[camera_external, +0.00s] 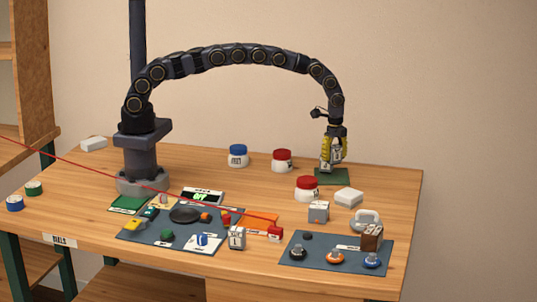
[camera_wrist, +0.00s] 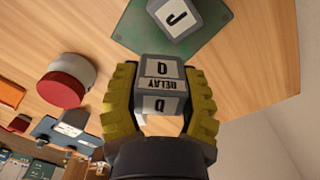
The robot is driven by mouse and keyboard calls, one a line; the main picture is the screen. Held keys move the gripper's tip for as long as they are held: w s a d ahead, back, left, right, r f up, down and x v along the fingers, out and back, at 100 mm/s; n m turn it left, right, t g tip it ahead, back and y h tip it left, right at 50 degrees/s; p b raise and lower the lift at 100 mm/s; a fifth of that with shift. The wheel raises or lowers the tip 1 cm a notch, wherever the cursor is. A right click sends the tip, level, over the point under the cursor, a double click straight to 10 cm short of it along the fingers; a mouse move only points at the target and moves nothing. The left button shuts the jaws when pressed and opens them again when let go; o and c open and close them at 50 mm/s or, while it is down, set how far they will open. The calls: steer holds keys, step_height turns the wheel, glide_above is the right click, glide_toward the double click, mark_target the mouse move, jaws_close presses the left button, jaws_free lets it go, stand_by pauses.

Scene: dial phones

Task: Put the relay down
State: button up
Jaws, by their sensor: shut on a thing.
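My gripper (camera_external: 331,163) has yellow ribbed fingers and is at the back right of the table, just over the green mat (camera_external: 333,180). In the wrist view, my gripper (camera_wrist: 160,78) is shut on the relay (camera_wrist: 158,68), a dark grey block with pale labels reading RELAY and Q. A finger lies against each side of it. A second grey block, labelled J (camera_wrist: 176,15), is on the green mat (camera_wrist: 135,32), beyond the relay in the wrist view. In the external view the fingers partly hide the blocks. I cannot tell whether the relay touches anything below.
A red-lidded jar (camera_external: 282,160) and a blue-lidded jar (camera_external: 238,156) stand left of my gripper. Another red-lidded jar (camera_external: 306,188) is in front. Bare wood lies right of the mat.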

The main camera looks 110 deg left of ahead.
mark_target(338, 163)
steer(key=shift+w+a+f, duration=0.25)
steer(key=shift+w+f, duration=0.4)
steer(key=shift+f, duration=1.6)
steer(key=o, duration=1)
steer(key=shift+f, duration=0.15)
steer(key=shift+o, duration=0.2)
